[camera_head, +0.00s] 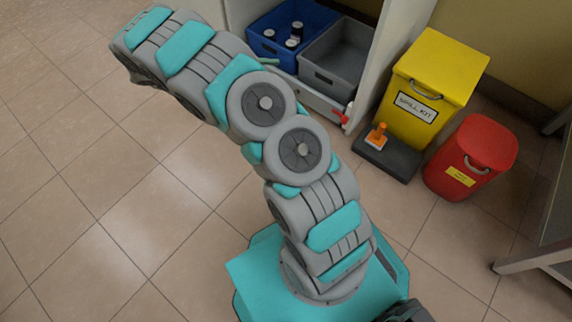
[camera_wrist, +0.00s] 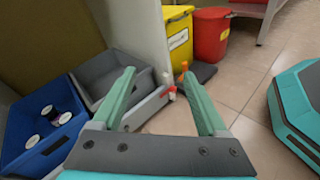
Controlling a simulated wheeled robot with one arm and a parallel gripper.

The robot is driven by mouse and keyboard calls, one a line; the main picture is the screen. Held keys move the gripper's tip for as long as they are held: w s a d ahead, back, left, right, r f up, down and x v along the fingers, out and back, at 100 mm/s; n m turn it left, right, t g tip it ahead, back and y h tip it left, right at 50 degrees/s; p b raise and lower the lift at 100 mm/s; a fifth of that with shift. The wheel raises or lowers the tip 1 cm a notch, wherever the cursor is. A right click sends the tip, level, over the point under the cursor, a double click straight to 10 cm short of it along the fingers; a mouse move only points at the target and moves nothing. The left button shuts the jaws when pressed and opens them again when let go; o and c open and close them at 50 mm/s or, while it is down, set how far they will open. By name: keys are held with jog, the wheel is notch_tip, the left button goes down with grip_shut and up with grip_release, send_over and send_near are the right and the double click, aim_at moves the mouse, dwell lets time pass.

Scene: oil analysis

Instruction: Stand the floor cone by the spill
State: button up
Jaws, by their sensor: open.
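The small orange floor cone (camera_head: 377,135) stands upright on the dark base in front of the yellow spill kit. In the wrist view only a bit of orange (camera_wrist: 184,66) shows beside the tip of the right finger, mostly hidden by it. My gripper (camera_wrist: 158,73) is open, with nothing between its teal fingers. It points toward the cabinet edge and the spill kit, and seems apart from the cone. I cannot make out a spill on the floor in either view.
The yellow spill kit (camera_head: 431,85) stands beside a red bin (camera_head: 472,158). A blue crate (camera_head: 262,47) with several jars and a grey crate (camera_head: 322,80) sit in the cabinet. The tiled floor at left is clear.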

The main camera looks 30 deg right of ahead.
jog(key=s+a+r+m+g+y, duration=0.1)
jog(key=s+r+m+y, duration=0.2)
jog(key=s+r, duration=0.35)
jog(key=s+r+m+y, duration=0.3)
jog(key=s+r+y, duration=0.1)
jog(key=s, duration=0.6)
jog(key=s+a+r+m+t+y, duration=0.2)
jog(key=s+a+m+t+y, duration=0.2)
jog(key=s+a, duration=1)
jog(key=s+y, duration=0.3)
jog(key=shift+s+a+r+m+t+y, duration=0.15)
jog(key=shift+a+m+t+y, duration=0.05)
jog(key=shift+m+t+y, duration=0.1)
jog(key=shift+c, duration=0.4)
